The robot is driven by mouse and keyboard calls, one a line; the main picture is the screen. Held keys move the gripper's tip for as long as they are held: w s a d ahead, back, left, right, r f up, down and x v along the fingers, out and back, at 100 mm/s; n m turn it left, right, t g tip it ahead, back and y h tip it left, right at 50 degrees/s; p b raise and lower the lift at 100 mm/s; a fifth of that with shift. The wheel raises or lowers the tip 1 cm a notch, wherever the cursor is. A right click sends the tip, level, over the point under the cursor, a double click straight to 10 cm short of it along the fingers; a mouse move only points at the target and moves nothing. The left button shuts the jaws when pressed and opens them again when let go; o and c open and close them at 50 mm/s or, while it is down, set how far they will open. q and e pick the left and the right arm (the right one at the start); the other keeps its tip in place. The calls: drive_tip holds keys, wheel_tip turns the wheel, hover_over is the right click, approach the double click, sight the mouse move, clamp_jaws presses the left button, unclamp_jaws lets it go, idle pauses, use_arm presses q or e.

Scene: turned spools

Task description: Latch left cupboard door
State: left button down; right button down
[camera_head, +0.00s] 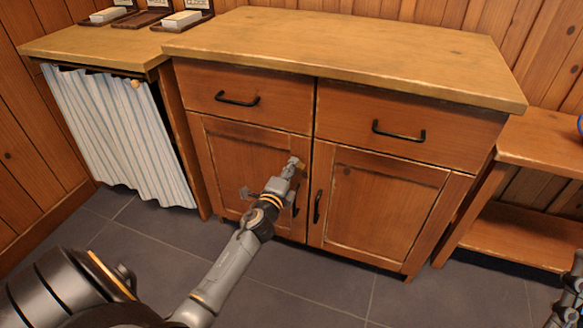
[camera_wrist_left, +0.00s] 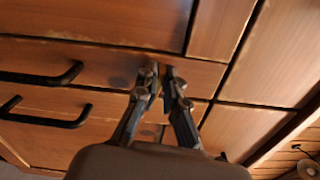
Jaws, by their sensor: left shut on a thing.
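The left cupboard door (camera_head: 228,160) is a brown panelled door under the left drawer. It looks flush with the cupboard front. My left gripper (camera_head: 297,163) is at the door's upper right corner, near the gap between the two doors. Its fingers (camera_wrist_left: 161,76) are shut on a small tan wooden piece, seemingly the latch, mostly hidden between them. The latch's exact angle cannot be told. The left door's black handle is partly hidden behind my arm in the head view. Part of my right arm (camera_head: 572,295) shows at the right edge, its fingers unclear.
The right cupboard door (camera_head: 376,208) is shut, with a black handle (camera_head: 317,206) near the middle gap. Two drawers with black handles (camera_head: 237,98) sit above, under a wooden top (camera_head: 340,45). A striped curtain (camera_head: 120,135) hangs at left; a low shelf (camera_head: 530,235) stands at right. Grey floor is clear.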

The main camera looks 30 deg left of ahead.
use_arm(q)
drive_tip(key=shift+f+n, duration=0.15)
drive_tip(key=shift+n, duration=0.65)
drive_tip(key=c, duration=1.5)
unclamp_jaws()
drive_tip(key=shift+o, duration=0.2)
drive_tip(key=v, duration=1.2)
